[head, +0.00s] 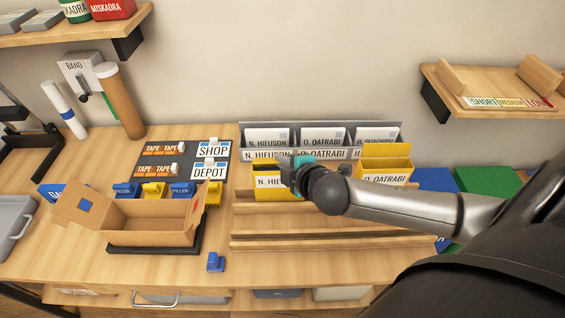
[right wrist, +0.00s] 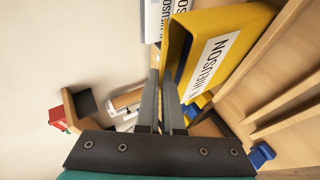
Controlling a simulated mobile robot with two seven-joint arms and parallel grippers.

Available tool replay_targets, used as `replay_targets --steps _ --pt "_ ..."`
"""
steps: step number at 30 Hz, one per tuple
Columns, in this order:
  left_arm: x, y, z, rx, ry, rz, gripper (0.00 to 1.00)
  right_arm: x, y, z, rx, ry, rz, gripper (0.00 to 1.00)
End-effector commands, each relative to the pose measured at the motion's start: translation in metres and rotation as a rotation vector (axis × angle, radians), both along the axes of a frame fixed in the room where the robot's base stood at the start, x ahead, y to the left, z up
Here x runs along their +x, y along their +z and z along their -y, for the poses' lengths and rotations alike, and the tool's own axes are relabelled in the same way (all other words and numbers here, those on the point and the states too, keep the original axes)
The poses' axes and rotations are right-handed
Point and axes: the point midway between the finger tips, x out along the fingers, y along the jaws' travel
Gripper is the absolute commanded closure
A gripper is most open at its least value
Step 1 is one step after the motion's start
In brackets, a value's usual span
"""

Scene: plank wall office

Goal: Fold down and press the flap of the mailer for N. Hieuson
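The yellow mailer for N. Hieuson (head: 268,182) stands upright in the wooden rack, in front of its grey slot. My right gripper (head: 292,176) is at its right side and hides part of its label and top edge. In the right wrist view the same mailer (right wrist: 232,32) lies just right of the fingers. The fingers (right wrist: 161,78) lie close together with nothing seen between them. I cannot tell how far the flap is folded or whether a finger touches it. My left gripper is out of view.
A second yellow mailer, O. Qatrabi (head: 386,172), stands to the right with its flap up. Behind are grey slots (head: 320,127) with white cards. An open cardboard box (head: 150,225) is at the left. The rack's front rails (head: 320,237) are empty.

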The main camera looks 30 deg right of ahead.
Motion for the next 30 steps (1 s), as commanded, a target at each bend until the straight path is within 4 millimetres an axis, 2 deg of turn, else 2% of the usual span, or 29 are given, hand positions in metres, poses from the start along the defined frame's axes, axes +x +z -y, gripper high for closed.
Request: replay_targets --steps 19,27,30 --pt "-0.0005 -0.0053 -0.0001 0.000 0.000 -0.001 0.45 -0.0014 -0.0024 -0.0007 -0.021 0.000 0.033 1.00" --pt "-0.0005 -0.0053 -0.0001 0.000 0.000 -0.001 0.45 -0.0011 -0.0021 -0.0005 -0.023 0.000 0.034 0.68" --pt "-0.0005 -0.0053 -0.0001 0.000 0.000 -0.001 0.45 -0.0013 -0.0023 -0.0005 -0.023 0.000 0.033 0.65"
